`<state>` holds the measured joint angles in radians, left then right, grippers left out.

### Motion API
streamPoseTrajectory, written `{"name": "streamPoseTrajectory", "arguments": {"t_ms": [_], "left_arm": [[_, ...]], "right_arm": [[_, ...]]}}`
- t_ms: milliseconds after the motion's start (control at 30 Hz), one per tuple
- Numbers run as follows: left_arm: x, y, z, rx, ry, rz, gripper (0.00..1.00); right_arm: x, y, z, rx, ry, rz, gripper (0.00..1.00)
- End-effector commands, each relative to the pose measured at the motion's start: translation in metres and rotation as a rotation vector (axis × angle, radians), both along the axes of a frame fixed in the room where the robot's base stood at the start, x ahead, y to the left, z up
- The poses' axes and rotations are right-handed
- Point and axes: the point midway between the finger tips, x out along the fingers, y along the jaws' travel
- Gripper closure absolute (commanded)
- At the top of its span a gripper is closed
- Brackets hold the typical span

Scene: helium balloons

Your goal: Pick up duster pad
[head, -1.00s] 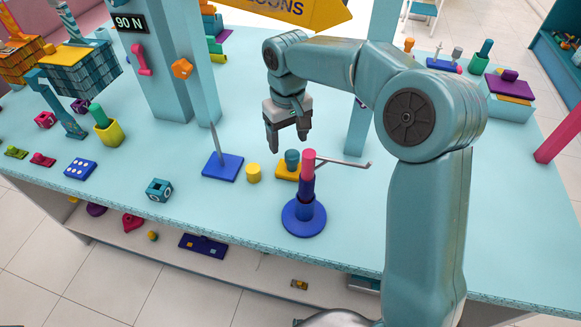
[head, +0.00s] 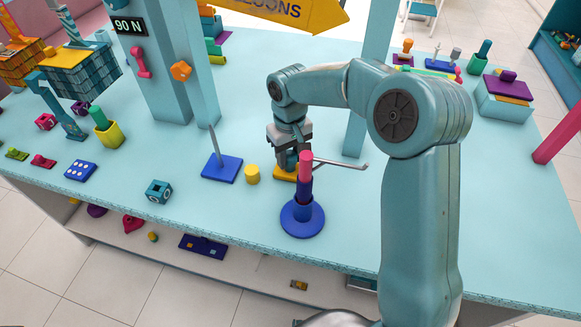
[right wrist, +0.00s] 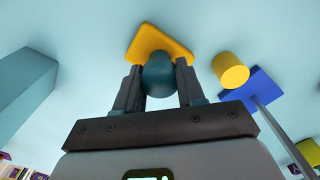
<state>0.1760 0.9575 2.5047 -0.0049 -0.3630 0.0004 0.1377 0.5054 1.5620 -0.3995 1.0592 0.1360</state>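The duster pad appears to be the yellow pad (head: 282,174) with a rounded teal knob on top, lying flat on the light blue table. It also shows in the right wrist view (right wrist: 158,45), with the knob (right wrist: 159,78) nearer the camera. My right gripper (head: 290,164) is down at the pad. Its two fingers stand on either side of the knob, with little gap; firm contact is not clear. The gripper and a post partly hide the pad in the head view. My left gripper is not in view.
A blue round stand (head: 302,218) with a pink-topped post and side rod stands close in front of the gripper. A yellow cylinder (head: 252,174) and a blue spike base (head: 222,168) are left of the pad. A teal pillar (head: 358,110) rises behind right.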

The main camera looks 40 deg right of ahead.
Motion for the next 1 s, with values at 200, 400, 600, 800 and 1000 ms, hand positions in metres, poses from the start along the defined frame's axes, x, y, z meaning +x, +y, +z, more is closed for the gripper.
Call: {"name": "streamPoseTrajectory", "arguments": {"t_ms": [200, 400, 600, 800, 1000], "left_arm": [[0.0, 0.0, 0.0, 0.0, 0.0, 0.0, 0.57], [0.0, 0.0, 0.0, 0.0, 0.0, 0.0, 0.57], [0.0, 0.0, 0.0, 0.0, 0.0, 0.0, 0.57], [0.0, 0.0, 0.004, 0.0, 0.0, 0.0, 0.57], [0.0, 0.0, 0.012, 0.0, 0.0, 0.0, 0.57]], "right_arm": [[0.0, 0.0, 0.0, 0.0, 0.0, 0.0, 0.93], [0.0, 0.0, 0.009, -0.001, -0.001, -0.001, 0.93], [0.001, 0.0, 0.044, -0.001, -0.006, 0.001, 0.93], [0.001, 0.0, 0.108, -0.001, -0.008, -0.001, 0.93], [0.001, 0.0, 0.164, 0.0, -0.004, 0.0, 0.93]]}}
